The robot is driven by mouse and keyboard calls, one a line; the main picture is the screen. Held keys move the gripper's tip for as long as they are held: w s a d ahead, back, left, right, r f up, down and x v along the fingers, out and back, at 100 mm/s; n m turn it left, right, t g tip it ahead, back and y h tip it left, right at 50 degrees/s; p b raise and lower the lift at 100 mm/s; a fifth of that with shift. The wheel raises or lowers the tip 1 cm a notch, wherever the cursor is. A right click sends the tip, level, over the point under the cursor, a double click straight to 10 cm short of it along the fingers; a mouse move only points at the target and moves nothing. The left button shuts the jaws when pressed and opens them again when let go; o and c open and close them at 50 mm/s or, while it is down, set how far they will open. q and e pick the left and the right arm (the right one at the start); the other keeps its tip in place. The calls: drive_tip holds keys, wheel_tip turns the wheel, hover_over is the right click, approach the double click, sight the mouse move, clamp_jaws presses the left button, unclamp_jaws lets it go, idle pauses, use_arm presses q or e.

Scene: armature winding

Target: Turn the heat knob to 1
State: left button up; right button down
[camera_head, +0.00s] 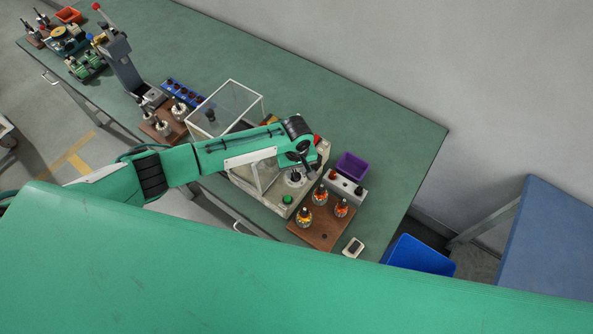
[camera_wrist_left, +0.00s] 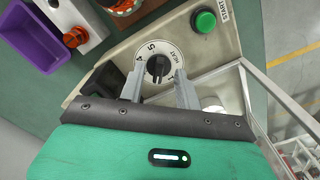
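The black heat knob (camera_wrist_left: 158,66) sits on a white round dial (camera_wrist_left: 150,52) marked HEAT, with 5, 4 and 1 readable in the left wrist view. The dial also shows in the head view (camera_head: 294,178) beside the gripper. My left gripper (camera_wrist_left: 159,73) is open, with one finger on each side of the knob. I cannot tell whether the fingers touch it. The fingers hide part of the dial, and which number the knob points at is not clear. In the head view my left gripper (camera_head: 305,166) is over the machine's panel. My right gripper is not in view.
A green START button (camera_wrist_left: 204,21) is beside the dial. A clear-walled enclosure (camera_head: 228,103) is on the machine. A purple bin (camera_head: 352,166), a grey box with an orange lamp (camera_head: 346,187) and a wooden board with armatures (camera_head: 318,237) stand close by. Bare bench (camera_head: 395,150) lies behind.

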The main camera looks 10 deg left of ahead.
sight(295, 175)
use_arm(q)
drive_tip(key=shift+f, duration=1.35)
clamp_jaws()
drive_tip(key=n, duration=0.4)
drive_tip(key=shift+d+n, duration=0.2)
drive_tip(key=shift+n, duration=0.2)
drive_tip(key=shift+w+n, duration=0.2)
drive_tip(key=shift+n, duration=1.05)
drive_tip(key=shift+w+n, duration=0.15)
drive_tip(key=shift+n, duration=1.1)
